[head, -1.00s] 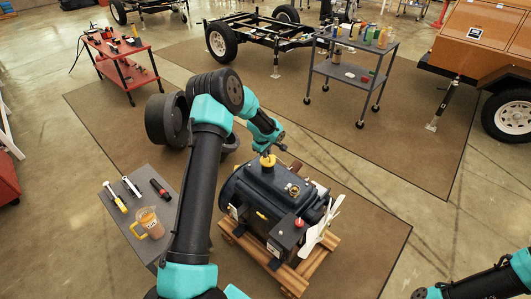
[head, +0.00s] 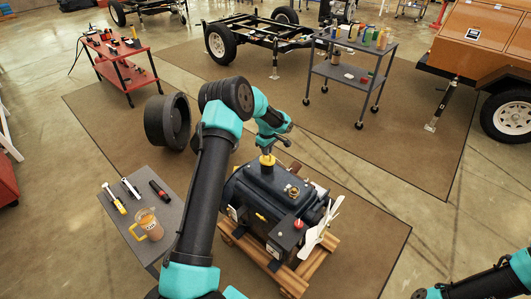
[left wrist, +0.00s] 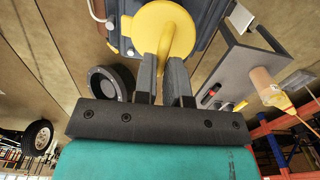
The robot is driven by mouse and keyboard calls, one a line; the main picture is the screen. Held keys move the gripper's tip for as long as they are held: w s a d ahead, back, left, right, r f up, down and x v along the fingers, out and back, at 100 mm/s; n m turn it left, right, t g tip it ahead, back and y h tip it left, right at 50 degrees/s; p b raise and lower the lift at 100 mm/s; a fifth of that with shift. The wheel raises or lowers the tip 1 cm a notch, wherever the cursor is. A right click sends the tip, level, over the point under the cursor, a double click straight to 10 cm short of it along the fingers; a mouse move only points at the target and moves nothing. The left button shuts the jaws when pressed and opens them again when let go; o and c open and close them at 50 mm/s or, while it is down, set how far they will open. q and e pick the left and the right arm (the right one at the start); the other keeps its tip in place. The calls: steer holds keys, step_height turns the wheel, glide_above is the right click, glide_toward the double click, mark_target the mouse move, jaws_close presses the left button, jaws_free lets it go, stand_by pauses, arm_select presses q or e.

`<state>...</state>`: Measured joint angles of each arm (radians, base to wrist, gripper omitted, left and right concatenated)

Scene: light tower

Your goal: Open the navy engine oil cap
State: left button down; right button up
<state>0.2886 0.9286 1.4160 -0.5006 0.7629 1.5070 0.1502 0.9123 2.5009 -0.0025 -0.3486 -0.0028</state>
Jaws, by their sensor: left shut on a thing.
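The navy engine (head: 262,195) stands on a wooden pallet (head: 292,282) in the middle of the head view. A yellow cap (head: 267,160) is on its upper back side. My left gripper (head: 267,151) comes down from above and is shut on this cap. In the left wrist view the yellow cap (left wrist: 163,28) is a round disc with a raised grip, and the fingers of my left gripper (left wrist: 163,62) pinch that grip. The seat under the cap is hidden. My right arm (head: 480,285) shows at the lower right corner; its gripper is too cut off to read.
A grey side table (head: 150,240) left of the engine holds a mug (head: 147,222) and several tools. A white fan (head: 320,226) is at the engine's right end. A red cart (head: 125,60) and a grey cart (head: 340,75) stand farther back.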

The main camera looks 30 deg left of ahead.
arm_select(q)
steer(key=shift+w+d+r+g+y, duration=0.1)
steer(key=shift+w+r+g, duration=0.1)
steer(key=shift+w+g, duration=0.45)
steer(key=shift+w+d+r+g+y, duration=0.1)
steer(key=shift+w+r+g, duration=0.1)
steer(key=shift+w+g, duration=0.5)
steer(key=shift+w+d+r+g+y, duration=0.1)
steer(key=shift+w+r+g, duration=0.2)
steer(key=shift+g, duration=0.65)
steer(key=shift+w+f, duration=0.1)
steer(key=c, duration=1.2)
jaws_free()
